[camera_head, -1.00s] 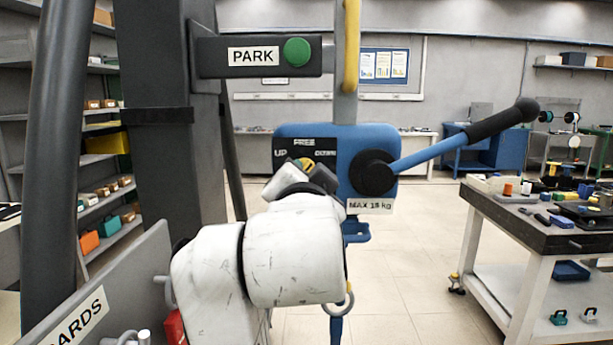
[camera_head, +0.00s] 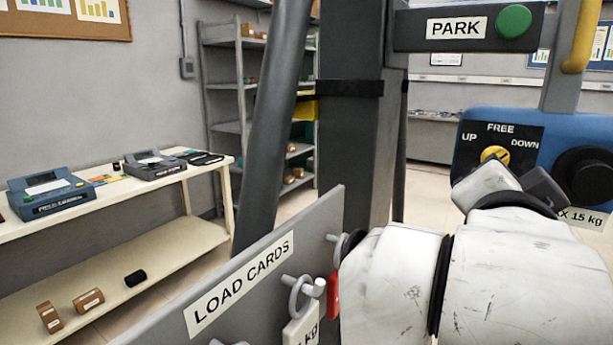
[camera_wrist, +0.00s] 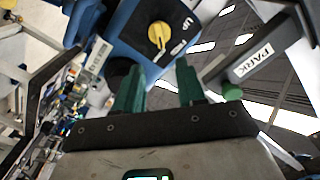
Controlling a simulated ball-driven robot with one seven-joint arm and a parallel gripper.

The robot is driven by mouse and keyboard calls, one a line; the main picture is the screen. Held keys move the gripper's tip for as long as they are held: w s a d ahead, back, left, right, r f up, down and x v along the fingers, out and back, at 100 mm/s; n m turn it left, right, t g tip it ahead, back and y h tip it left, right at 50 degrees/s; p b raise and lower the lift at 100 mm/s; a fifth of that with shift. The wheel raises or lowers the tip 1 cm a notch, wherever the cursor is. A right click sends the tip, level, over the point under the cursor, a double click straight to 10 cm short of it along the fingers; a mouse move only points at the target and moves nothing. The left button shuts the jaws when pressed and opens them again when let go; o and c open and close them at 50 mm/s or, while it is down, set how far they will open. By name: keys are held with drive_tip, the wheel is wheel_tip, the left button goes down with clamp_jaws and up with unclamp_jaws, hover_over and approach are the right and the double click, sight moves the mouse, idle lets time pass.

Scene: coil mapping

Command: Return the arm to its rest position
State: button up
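My white arm crosses the lower right of the head view, in front of the blue hoist box (camera_head: 470,150). In the wrist view my gripper (camera_wrist: 158,85) shows two green fingers standing apart with nothing between them. Beyond the fingertips is the yellow knob (camera_wrist: 158,35) on the blue box, apart from them as far as I can see. In the head view the knob (camera_head: 495,154) sits under the labels UP, FREE and DOWN; my fingertips are hidden there behind the wrist.
A dark bar marked PARK with a green button (camera_head: 514,22) juts from the grey column (camera_head: 355,150). A LOAD CARDS panel (camera_head: 255,285) with hanging cards stands close to my arm's left. A cream bench (camera_head: 200,190) with instruments is at the left, shelves (camera_head: 225,85) behind.

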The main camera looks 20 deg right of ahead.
wheel_tip(320, 180, down, 27)
drive_tip(key=w+n+g+y+p, duration=0.1)
drive_tip(key=n+g+y+p, duration=0.2)
drive_tip(key=n+y, duration=0.7)
drive_tip(key=s+a+f+n+g+y+p, duration=0.1)
drive_tip(key=s+a+f+n+g+y, duration=0.1)
drive_tip(key=s+f, duration=0.8)
drive_tip(key=s+a+f+n+g+y+p, duration=0.2)
drive_tip(key=s+a+f+n+g, duration=0.2)
drive_tip(key=s+f, duration=0.6)
drive_tip(key=shift+s+a+f+n+g, duration=0.15)
drive_tip(key=shift+a+f+n+g, duration=0.3)
drive_tip(key=shift+n, duration=0.65)
